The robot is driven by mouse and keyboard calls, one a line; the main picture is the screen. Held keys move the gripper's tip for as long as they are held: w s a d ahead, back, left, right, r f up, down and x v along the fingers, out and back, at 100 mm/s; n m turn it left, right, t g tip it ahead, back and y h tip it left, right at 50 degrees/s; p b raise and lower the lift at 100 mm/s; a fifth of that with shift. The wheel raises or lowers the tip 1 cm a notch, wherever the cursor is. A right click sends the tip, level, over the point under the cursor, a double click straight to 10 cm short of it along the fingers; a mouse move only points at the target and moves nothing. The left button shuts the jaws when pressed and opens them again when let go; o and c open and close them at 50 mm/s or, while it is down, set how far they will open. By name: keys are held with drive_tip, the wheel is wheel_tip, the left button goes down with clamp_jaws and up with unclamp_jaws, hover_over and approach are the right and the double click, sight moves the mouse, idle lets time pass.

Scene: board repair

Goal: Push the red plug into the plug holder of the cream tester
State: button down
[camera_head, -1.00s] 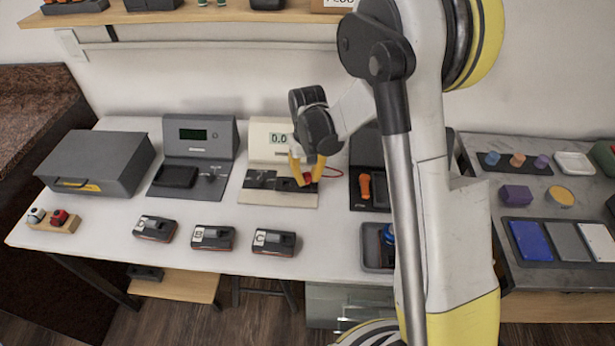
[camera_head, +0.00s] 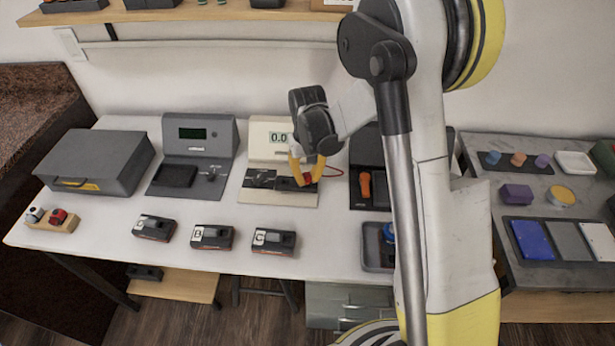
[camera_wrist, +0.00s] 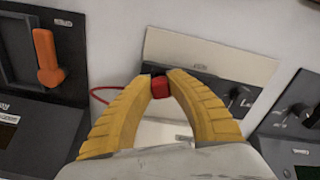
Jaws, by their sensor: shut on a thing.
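A red cable (camera_wrist: 98,96) shows beside the fingers in the wrist view. A dark block (camera_wrist: 180,74) lies right at the plug, likely the plug holder. The fingers hide how far the plug is inside it.
A grey tester (camera_head: 199,138) stands left of the cream one. A dark unit with an orange handle (camera_head: 365,185) stands close on the right. Several battery packs (camera_head: 212,237) lie in front. A grey case (camera_head: 97,160) sits at the left.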

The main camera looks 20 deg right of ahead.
drive_tip(key=shift+f+b, duration=0.3)
drive_tip(key=shift+f, duration=0.1)
idle(0.3)
drive_tip(key=c, duration=1)
unclamp_jaws()
drive_tip(key=shift+o, duration=0.2)
drive_tip(key=shift+r, duration=0.15)
drive_tip(key=shift+r+p, duration=0.95)
drive_tip(key=shift+r, duration=0.45)
drive_tip(key=shift+r, duration=0.1)
drive_tip(key=shift+r+p, duration=2)
drive_tip(key=shift+r, duration=0.85)
drive_tip(key=shift+r, duration=0.1)
